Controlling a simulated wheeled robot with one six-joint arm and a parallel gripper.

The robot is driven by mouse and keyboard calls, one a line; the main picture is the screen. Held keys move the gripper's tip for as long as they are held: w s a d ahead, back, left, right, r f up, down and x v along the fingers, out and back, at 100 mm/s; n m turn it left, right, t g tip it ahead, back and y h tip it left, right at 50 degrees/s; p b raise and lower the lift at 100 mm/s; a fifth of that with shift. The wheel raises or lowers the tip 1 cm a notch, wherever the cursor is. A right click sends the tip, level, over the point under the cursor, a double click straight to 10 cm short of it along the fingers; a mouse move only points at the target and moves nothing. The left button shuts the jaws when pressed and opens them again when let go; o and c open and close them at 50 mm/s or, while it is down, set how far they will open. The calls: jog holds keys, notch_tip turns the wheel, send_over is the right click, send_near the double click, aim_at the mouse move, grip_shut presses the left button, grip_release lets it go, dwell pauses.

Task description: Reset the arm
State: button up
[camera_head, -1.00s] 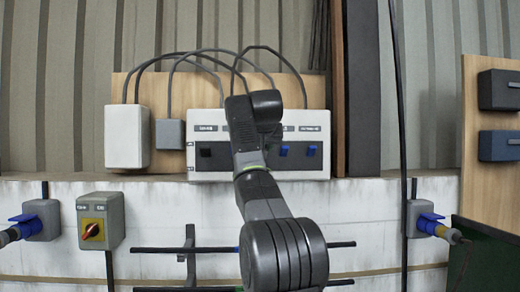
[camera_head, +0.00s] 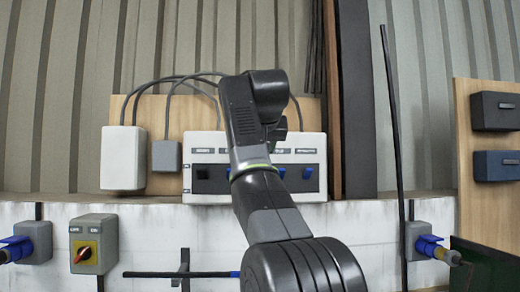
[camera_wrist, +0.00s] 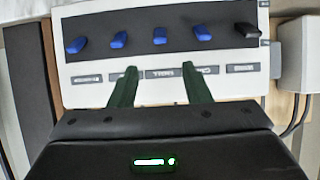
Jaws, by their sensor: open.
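My arm rises from the bottom of the head view and bends over in front of the white switch panel (camera_head: 310,190). My gripper (camera_wrist: 155,75) shows in the wrist view with its two dark green fingers apart and nothing between them. The fingers point at the panel's label row (camera_wrist: 170,72), below a row of blue switches (camera_wrist: 159,36) and one black switch (camera_wrist: 247,30) in that view. I cannot tell whether the fingertips touch the panel. In the head view my arm hides the middle of the panel.
A white box (camera_head: 123,158) and a small grey box (camera_head: 166,156) are left of the panel, with cables above. A grey box with a red-and-yellow rotary switch (camera_head: 84,252) is lower left. Blue plugs (camera_head: 430,245) sit at both sides. A thin black pole (camera_head: 391,120) stands right.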

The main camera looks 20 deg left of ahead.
jog(key=x, duration=1.3)
jog(key=shift+w+f+p, duration=0.2)
jog(key=shift+w+p, duration=0.15)
jog(key=shift+p, duration=0.05)
jog(key=shift+a, duration=0.15)
jog(key=shift+w+a+f, duration=0.1)
jog(key=shift+w, duration=0.1)
jog(key=f+t+b, duration=0.1)
jog(key=f+t+y+b, duration=0.1)
jog(key=t+b, duration=0.1)
jog(key=s+f+t+y+b, duration=0.1)
jog(key=t+b, duration=0.1)
jog(key=shift+s+d, duration=0.1)
jog(key=shift+d, duration=0.2)
dwell(2.0)
